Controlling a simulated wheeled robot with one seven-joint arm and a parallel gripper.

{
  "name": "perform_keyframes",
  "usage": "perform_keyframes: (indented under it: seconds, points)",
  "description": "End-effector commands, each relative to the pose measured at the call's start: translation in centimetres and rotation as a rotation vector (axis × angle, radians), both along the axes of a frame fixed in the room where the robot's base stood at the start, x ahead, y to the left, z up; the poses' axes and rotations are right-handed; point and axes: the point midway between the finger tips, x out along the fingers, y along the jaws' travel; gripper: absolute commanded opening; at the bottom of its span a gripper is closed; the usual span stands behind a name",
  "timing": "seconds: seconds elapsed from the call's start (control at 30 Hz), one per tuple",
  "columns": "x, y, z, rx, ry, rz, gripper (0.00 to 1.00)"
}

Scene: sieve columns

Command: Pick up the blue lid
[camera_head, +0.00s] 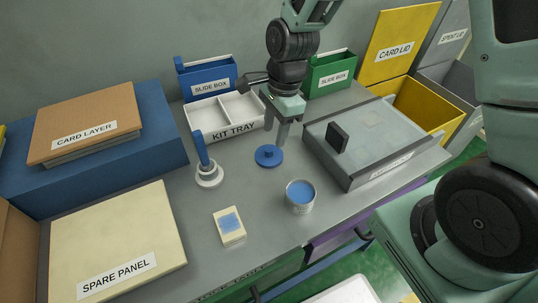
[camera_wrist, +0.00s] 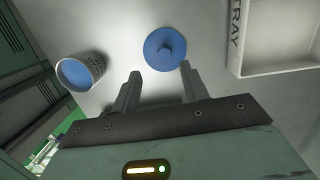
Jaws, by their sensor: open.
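The blue lid (camera_head: 269,156) is a round disc with a small knob on top. It lies on the grey table in front of the kit tray. In the wrist view the lid (camera_wrist: 164,48) shows beyond the fingertips, a little above the gap between them. My gripper (camera_head: 283,146) is open and empty, with its fingers pointing down above and just behind the lid. In the wrist view my gripper's fingers (camera_wrist: 160,73) are spread apart, and neither seems to hold anything.
A white cup with blue contents (camera_head: 300,195) stands in front right of the lid. A white stand with a blue post (camera_head: 207,170) is to the left. The kit tray (camera_head: 226,135) is behind, a grey box (camera_head: 350,165) to the right. A small card (camera_head: 229,238) lies in front.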

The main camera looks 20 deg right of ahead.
Motion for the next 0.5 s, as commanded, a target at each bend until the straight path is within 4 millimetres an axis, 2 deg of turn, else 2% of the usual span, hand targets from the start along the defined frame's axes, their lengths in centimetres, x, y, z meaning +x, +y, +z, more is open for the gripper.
perform_keyframes:
  seconds: [0.23,0.5]
  points:
    - [0.2,0.3,-1.8,0.001,0.001,0.002,0.44]
    - [0.6,1.0,-5.4,0.001,0.002,0.002,0.44]
